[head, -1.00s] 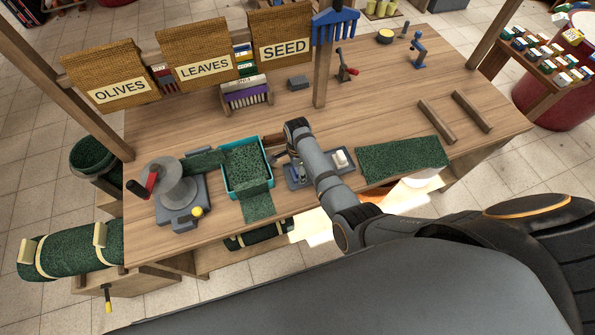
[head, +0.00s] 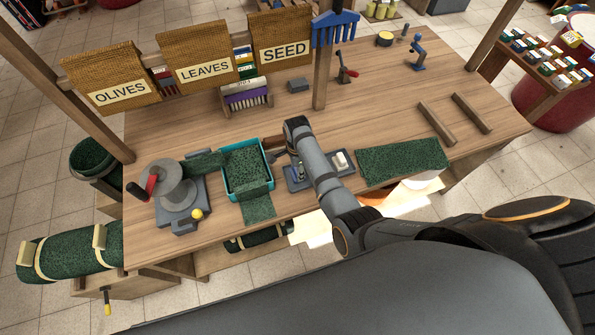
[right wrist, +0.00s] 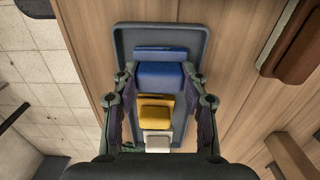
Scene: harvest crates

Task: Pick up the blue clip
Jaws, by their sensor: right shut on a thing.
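A blue clip (right wrist: 160,75) lies at the far end of a dark grey tray (right wrist: 122,45) in the right wrist view. My right gripper (right wrist: 160,72) has one finger on each side of the blue clip and is shut on it. The clip is still at the tray, and I cannot tell whether it is lifted at all. A yellow clip (right wrist: 156,109) and a white clip (right wrist: 157,142) lie behind it in a row, between the finger links. In the head view the tray (head: 294,184) is partly hidden by my right arm. My left gripper is not in view.
A teal-rimmed tray (head: 226,184) with green netting stands left of the clip tray, beside a crank machine (head: 178,190). A green cloth (head: 403,160) lies to the right. A brown block (right wrist: 300,40) is near the tray.

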